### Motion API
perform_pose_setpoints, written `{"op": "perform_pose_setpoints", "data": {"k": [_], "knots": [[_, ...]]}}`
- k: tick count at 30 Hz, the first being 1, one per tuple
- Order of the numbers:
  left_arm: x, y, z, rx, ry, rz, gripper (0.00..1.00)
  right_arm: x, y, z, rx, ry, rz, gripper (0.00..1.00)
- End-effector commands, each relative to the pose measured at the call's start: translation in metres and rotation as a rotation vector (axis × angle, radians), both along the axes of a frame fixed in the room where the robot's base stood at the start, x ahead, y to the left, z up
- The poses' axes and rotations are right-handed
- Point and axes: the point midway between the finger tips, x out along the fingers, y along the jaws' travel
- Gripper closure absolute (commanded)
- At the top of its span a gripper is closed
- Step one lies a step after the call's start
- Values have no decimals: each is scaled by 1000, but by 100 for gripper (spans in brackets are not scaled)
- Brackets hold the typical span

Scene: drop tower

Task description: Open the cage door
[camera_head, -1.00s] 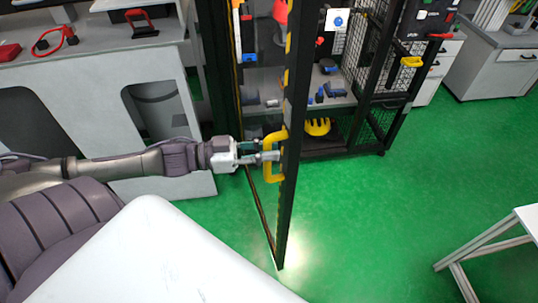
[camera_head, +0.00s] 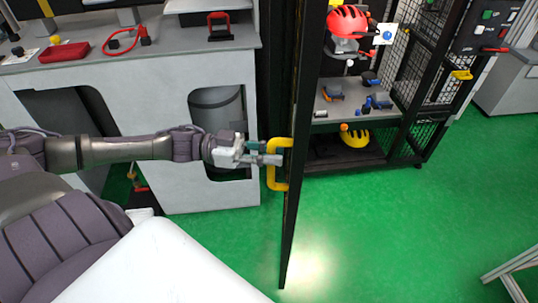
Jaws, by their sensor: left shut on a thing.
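The cage door (camera_head: 300,120) is a tall dark frame seen nearly edge-on, standing open from the cage (camera_head: 407,140). A yellow handle (camera_head: 271,180) is fixed on its left side. My left gripper (camera_head: 274,155) is shut on the handle, with its fingers across the upright bar. The fingertips are partly hidden behind the handle and door edge. My right gripper is not in view.
Inside the cage are a red helmet (camera_head: 347,20), a yellow helmet (camera_head: 354,138) and tools on a shelf (camera_head: 350,95). A grey workbench (camera_head: 215,60) stands at left. A white-framed table (camera_head: 512,272) is at lower right. Green floor (camera_head: 400,225) is clear between.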

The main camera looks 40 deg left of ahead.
Motion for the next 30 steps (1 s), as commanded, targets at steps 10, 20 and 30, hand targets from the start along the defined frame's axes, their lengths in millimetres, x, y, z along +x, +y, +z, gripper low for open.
{"op": "perform_pose_setpoints", "data": {"k": [10, 20, 30], "knots": [[0, 0, -2, 3, 4, 1, 100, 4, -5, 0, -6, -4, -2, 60], [0, 0, -1, 3, 1, 1, 55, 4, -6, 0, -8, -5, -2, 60], [-4, 8, -2, 5, 6, 3, 55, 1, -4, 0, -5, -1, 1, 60]]}}
